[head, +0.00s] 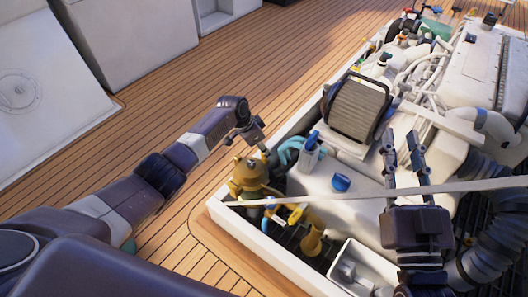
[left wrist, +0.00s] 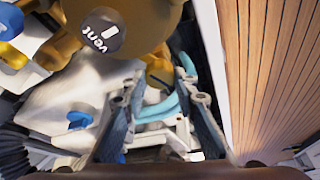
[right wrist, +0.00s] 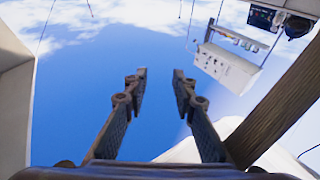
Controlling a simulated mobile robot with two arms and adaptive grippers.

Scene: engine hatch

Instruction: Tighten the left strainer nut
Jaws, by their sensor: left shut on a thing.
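The brass strainer (head: 250,176) stands in the near left corner of the engine hatch. My left gripper (head: 263,148) reaches in from the left, just above its top. In the left wrist view my left gripper (left wrist: 160,82) has its fingers on either side of a small brass piece, which looks like the strainer nut (left wrist: 158,74). The fingers hide part of it. A larger brass body with a round "vent" label (left wrist: 101,32) is close by at the upper left. My right gripper (head: 402,145) is open and empty over the engine; its spread fingers also show in the right wrist view (right wrist: 160,85).
A white rim (head: 245,238) borders the hatch. The white engine block (head: 325,195) with a blue cap (head: 341,182) lies right of the strainer. The wooden deck (head: 165,95) on the left is clear.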

